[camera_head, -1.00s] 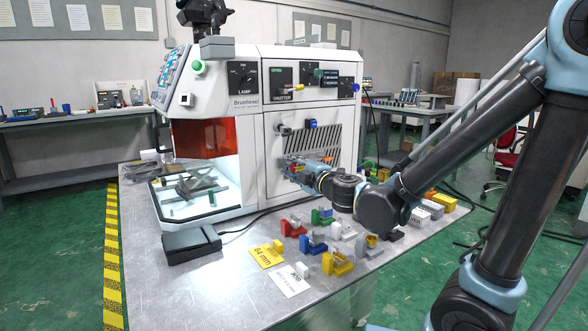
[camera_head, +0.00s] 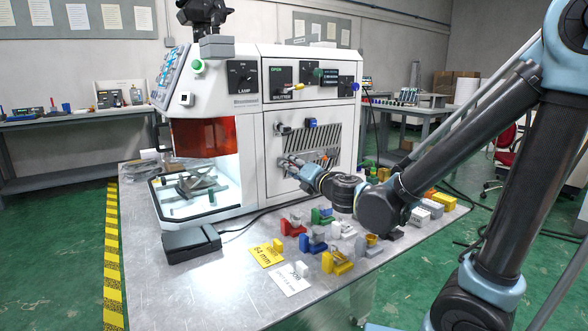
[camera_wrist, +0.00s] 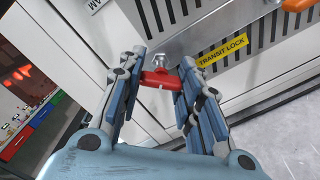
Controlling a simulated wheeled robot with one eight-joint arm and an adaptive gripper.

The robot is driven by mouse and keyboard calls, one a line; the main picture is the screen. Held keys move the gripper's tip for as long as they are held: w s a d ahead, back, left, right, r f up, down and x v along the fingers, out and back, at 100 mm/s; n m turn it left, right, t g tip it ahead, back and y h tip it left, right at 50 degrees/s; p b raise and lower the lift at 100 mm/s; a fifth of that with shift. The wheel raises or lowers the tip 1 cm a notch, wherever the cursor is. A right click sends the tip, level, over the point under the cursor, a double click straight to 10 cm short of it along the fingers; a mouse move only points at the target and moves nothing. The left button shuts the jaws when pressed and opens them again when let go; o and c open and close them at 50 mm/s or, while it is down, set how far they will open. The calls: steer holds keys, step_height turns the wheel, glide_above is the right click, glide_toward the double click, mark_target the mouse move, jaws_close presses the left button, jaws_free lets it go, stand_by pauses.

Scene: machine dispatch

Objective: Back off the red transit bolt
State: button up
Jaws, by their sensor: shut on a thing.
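The red transit bolt (camera_wrist: 160,78) shows in the wrist view as a red crosspiece in front of the machine's white panel, below a small metal bracket (camera_wrist: 173,57). A yellow "TRANSIT LOCK" label (camera_wrist: 221,51) is beside it on the right. My gripper (camera_wrist: 163,72) is shut on the red bolt, with one blue-grey finger at each end of the crosspiece. In the head view my gripper (camera_head: 291,164) is at the vented front panel of the white machine (camera_head: 247,152). The bolt is too small and covered to make out there.
The metal table (camera_head: 150,285) holds several coloured fixtures (camera_head: 313,241) below my arm, a yellow card (camera_head: 267,256), a white card (camera_head: 290,279) and a black pedal-like box (camera_head: 191,244). An open tray (camera_head: 187,203) is at the machine's left. The table's front left is clear.

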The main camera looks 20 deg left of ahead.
steer(key=n, duration=0.7)
steer(key=shift+w+d, duration=0.1)
steer(key=shift+w, duration=0.05)
steer(key=n, duration=0.6)
steer(key=shift+w+n, duration=0.15)
steer(key=shift+n, duration=0.15)
steer(key=n, duration=0.6)
steer(key=shift+w+d, duration=0.1)
steer(key=n, duration=0.6)
steer(key=shift+r+n, duration=0.15)
steer(key=shift+n, duration=0.25)
steer(key=o, duration=1.1)
steer(key=shift+d, duration=0.1)
steer(key=shift+f+v, duration=0.2)
steer(key=shift+v, duration=5.65)
